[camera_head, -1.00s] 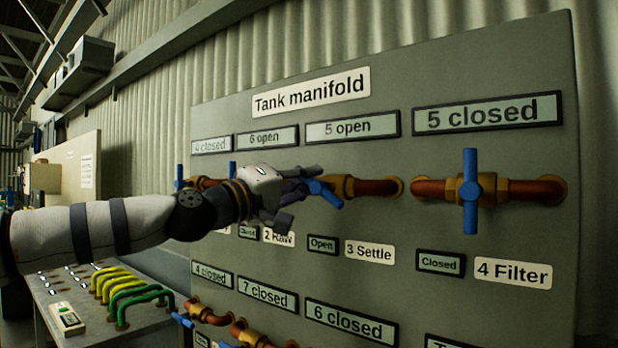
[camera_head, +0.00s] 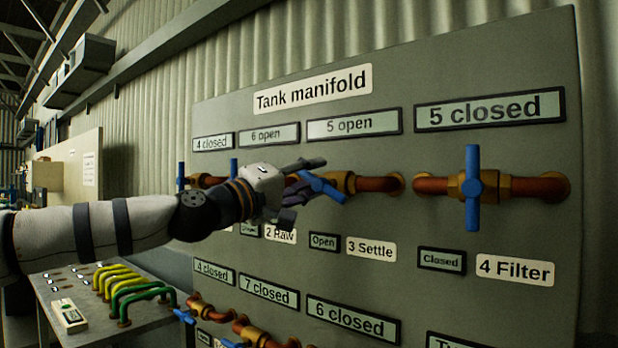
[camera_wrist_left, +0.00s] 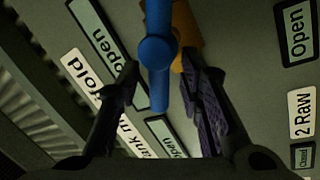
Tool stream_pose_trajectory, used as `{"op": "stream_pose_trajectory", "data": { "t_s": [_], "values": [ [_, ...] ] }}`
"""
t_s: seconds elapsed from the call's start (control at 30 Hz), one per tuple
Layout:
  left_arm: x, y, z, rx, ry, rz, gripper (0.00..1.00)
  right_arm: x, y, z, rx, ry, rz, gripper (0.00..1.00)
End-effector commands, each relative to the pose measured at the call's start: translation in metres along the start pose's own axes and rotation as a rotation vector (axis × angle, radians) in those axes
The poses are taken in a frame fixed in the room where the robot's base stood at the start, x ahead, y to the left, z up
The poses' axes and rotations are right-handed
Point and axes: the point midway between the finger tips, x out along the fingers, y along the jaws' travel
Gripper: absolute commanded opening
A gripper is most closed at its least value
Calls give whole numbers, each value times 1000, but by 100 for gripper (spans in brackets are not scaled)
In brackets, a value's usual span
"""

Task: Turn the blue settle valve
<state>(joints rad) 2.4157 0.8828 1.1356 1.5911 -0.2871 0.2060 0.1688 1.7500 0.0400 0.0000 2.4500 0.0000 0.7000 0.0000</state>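The blue settle valve (camera_head: 324,187) sits on a copper pipe with brass fittings, above the "3 Settle" label (camera_head: 371,249). Its handle slants down to the right, and the small sign beside the label reads "Open". My left gripper (camera_head: 303,191) is at this valve, with its fingers spread. In the left wrist view the blue handle (camera_wrist_left: 158,58) lies between the two fingers of the gripper (camera_wrist_left: 158,68), with a visible gap on the left side. Contact on the right side cannot be told. Part of the handle is hidden by the fingers in the head view. My right gripper is not in view.
The blue filter valve (camera_head: 472,187) stands upright to the right, marked "Closed". More blue valves (camera_head: 181,176) are on the left, partly behind my arm. A lower pipe row (camera_head: 240,325) runs below.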

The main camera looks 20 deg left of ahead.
Motion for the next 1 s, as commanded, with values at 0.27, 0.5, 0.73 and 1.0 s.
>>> {"op": "stream_pose_trajectory", "data": {
  "t_s": [0.27, 0.5, 0.73, 1.0],
  "values": [
    [-25, 2, -2, 2, 3, 3, 34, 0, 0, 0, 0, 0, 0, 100],
    [-91, 2, -1, -1, 3, 5, 34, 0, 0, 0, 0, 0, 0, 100],
    [-119, 1, 0, 1, 1, 2, 34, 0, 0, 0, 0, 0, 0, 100],
    [-120, 0, 0, 0, 0, 0, 34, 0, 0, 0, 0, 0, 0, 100]
  ]
}}
